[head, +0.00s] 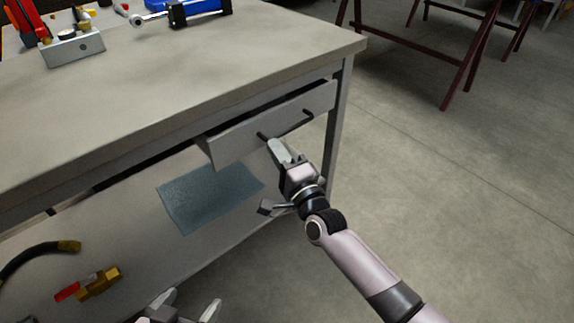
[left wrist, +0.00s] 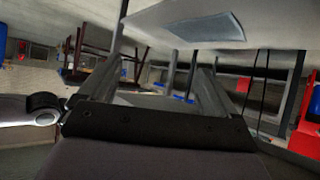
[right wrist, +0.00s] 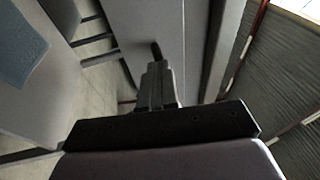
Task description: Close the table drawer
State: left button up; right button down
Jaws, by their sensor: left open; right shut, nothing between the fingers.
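The table drawer (head: 275,123) sits under the tabletop at its right end and stands partly pulled out. Its dark bar handle (head: 294,125) is on the front face. My right gripper (head: 280,148) is shut and empty, with its fingertips at or very near the left end of the handle; whether they touch I cannot tell. In the right wrist view the shut fingers (right wrist: 157,80) point at the drawer front (right wrist: 158,28), with a dark handle end just past the tips. My left gripper (head: 190,304) is open and empty at the bottom edge, low and away from the drawer.
The grey worktable (head: 200,75) carries a metal block (head: 72,49) and a blue-black cylinder (head: 195,12). On the lower shelf lie a blue-grey sheet (head: 210,195), a brass valve (head: 98,284) and a black hose (head: 40,252). The floor at right is clear up to dark red trestles (head: 465,70).

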pick_arm(q)
jog(key=shift+w+d+r, duration=0.25)
jog(key=shift+w+r, duration=0.2)
pick_arm(e)
jog(key=shift+w+a+r, duration=0.25)
jog(key=shift+w+a, duration=0.1)
jog(key=shift+w, duration=0.15)
pick_arm(q)
jog(key=shift+s+f, duration=0.1)
pick_arm(e)
jog(key=shift+a, duration=0.1)
jog(key=shift+s, duration=0.1)
